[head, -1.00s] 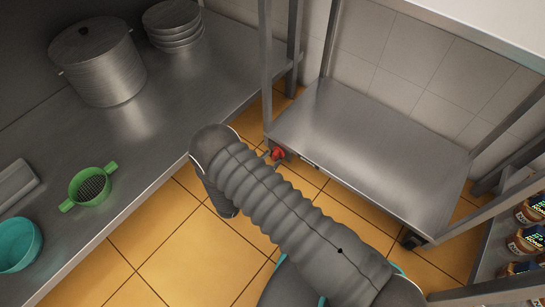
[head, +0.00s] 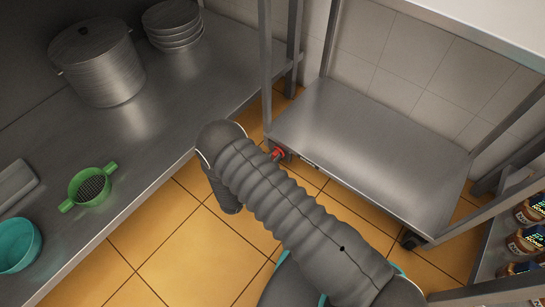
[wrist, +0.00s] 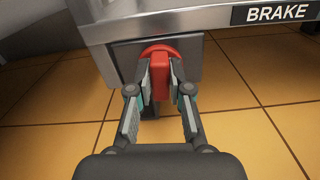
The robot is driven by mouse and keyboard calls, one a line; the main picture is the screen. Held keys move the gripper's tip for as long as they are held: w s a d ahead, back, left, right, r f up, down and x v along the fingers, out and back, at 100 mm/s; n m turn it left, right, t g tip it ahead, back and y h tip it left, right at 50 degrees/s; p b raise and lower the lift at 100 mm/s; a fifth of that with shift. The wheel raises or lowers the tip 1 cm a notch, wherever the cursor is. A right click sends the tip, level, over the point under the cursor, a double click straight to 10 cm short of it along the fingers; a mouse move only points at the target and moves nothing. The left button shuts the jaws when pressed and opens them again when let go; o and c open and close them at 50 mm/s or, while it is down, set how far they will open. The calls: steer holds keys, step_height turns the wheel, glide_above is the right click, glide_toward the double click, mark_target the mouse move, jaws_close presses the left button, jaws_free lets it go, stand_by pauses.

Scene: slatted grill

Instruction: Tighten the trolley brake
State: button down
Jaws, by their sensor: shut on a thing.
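The trolley (head: 370,150) is a steel frame with a flat lower shelf, right of centre in the head view. Its red brake knob (wrist: 160,72) sits on a dark plate under the shelf edge in the wrist view, left of a label reading BRAKE (wrist: 277,12). The red knob (head: 278,153) also shows in the head view beside my arm. My gripper (wrist: 160,84) is shut on the knob's upright red grip, one finger on each side. In the head view my arm hides the gripper.
A steel counter (head: 150,140) on the left holds a large lidded pot (head: 97,62), stacked plates (head: 173,25), a green strainer (head: 89,187) and a teal bowl (head: 18,245). Jars (head: 525,242) stand on a shelf at the right. Orange floor tiles (head: 190,235) are clear between.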

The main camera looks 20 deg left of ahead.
steer(key=shift+m, duration=0.3)
steer(key=shift+s+d+f+m+b, duration=0.15)
steer(key=shift+m+b, duration=0.75)
steer(key=shift+m, duration=3)
steer(key=shift+w+f+m+b, duration=0.1)
steer(key=shift+m+b, duration=0.75)
steer(key=shift+m, duration=3.05)
steer(key=c, duration=1.1)
jaws_free()
steer(key=shift+s, duration=0.1)
steer(key=v, duration=1.2)
steer(key=shift+d, duration=0.1)
